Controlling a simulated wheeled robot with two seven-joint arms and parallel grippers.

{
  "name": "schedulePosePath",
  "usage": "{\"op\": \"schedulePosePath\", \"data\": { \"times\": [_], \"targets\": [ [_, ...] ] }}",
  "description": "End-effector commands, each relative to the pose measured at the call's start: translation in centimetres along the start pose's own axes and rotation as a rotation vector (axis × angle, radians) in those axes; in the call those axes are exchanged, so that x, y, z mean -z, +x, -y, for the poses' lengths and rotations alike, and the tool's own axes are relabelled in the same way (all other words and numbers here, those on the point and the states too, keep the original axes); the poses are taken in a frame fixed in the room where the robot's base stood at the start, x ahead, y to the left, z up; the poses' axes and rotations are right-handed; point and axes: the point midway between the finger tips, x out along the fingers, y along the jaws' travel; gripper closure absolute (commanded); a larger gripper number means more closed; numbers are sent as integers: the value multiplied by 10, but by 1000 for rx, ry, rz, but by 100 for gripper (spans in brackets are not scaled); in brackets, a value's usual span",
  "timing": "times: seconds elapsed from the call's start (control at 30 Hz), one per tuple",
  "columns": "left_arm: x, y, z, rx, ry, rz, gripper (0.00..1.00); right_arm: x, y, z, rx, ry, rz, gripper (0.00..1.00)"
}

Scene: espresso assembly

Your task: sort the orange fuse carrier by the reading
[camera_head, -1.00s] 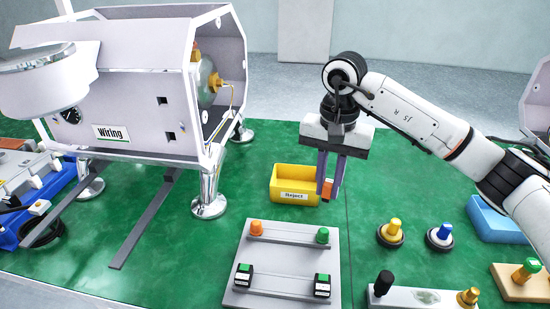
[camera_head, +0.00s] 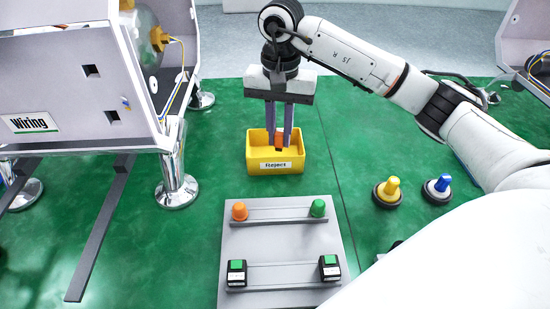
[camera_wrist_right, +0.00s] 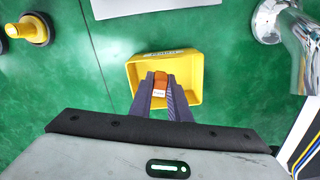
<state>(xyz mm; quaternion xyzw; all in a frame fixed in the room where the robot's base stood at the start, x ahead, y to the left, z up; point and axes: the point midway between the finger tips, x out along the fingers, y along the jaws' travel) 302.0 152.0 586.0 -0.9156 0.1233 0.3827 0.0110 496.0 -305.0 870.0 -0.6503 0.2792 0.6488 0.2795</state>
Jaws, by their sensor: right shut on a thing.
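My right gripper (camera_head: 279,145) is shut on the orange fuse carrier (camera_head: 279,138), fingers pointing down. In the right wrist view the orange carrier (camera_wrist_right: 161,79), with a pale label, sits between the fingertips (camera_wrist_right: 160,92). There it lies within the outline of the yellow bin (camera_wrist_right: 196,72). I cannot tell whether the carrier touches the bin floor. My left gripper is not in view.
A grey tray (camera_head: 285,237) in front of the bin bears an orange knob (camera_head: 239,211), a green knob (camera_head: 317,208) and two black blocks. Yellow (camera_head: 388,192) and blue (camera_head: 437,190) plungers stand at right. The Wiring housing (camera_head: 55,75) and its metal leg (camera_head: 177,180) stand left.

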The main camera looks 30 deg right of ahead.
Motion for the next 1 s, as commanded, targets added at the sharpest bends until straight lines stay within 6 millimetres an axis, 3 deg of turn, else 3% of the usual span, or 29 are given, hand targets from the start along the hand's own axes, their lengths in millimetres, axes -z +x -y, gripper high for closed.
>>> {"op": "schedulePosePath", "data": {
  "times": [0.1,0.37,0.4,0.5,0.83,1.0],
  "targets": [
    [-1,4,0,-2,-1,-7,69,0,9,0,1,-1,1,100],
    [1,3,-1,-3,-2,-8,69,0,8,0,1,0,0,100],
    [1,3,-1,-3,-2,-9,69,0,8,0,1,0,0,77],
    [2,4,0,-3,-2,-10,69,0,9,0,1,0,0,62],
    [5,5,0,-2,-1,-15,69,0,5,0,1,0,-1,62],
    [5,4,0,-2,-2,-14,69,1,-19,1,4,1,-3,62]
  ]
}}
